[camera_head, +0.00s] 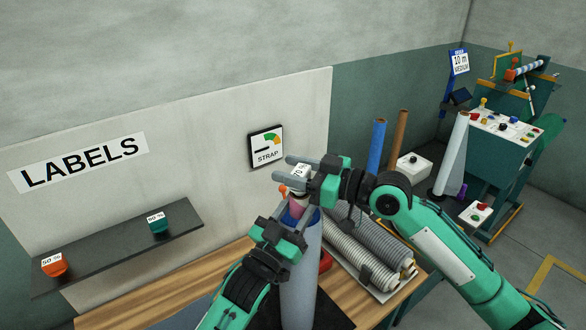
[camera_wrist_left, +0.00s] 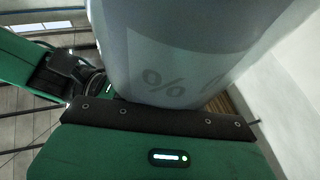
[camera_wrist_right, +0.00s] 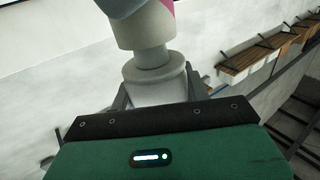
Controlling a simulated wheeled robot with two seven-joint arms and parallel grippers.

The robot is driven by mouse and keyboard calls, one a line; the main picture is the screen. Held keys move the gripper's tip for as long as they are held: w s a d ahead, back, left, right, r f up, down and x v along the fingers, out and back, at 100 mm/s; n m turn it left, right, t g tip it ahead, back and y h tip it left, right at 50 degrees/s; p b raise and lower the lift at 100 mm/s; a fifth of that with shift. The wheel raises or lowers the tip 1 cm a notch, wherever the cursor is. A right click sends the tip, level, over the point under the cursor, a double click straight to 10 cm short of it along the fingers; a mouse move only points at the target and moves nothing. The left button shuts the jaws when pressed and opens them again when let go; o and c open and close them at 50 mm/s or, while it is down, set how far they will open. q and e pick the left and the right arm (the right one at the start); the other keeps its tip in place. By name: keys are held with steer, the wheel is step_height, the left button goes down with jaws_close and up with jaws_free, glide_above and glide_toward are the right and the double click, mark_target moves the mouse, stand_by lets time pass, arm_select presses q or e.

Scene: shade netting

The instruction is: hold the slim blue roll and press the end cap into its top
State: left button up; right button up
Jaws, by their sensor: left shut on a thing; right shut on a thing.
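A pale blue-grey roll (camera_head: 301,275) stands upright at the bench's front. My left gripper (camera_head: 284,228) is shut around its upper part. In the left wrist view the roll (camera_wrist_left: 180,45) fills the space before the palm, with a faint "%" mark on it. My right gripper (camera_head: 300,176) is above the left one, shut on a pale stepped piece (camera_wrist_right: 155,80), seemingly the end cap or its holder. A pink part (camera_head: 297,208) shows below it at the roll's top. The fingers hide the joint, so I cannot tell whether cap and roll touch.
Grey netting rolls (camera_head: 360,250) lie on the bench right of the held roll. A slim deep blue roll (camera_head: 376,146) and a brown one (camera_head: 395,143) stand behind. A dark shelf (camera_head: 115,250) with orange and green tags is at left. A machine (camera_head: 505,135) stands back right.

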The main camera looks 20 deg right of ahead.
steer(key=shift+f, duration=1.15)
stand_by(0.9)
steer(key=o, duration=1)
steer(key=shift+r, duration=0.1)
steer(key=shift+d, duration=0.1)
steer(key=shift+v, duration=5.9)
arm_select(q)
steer(key=o, duration=1.4)
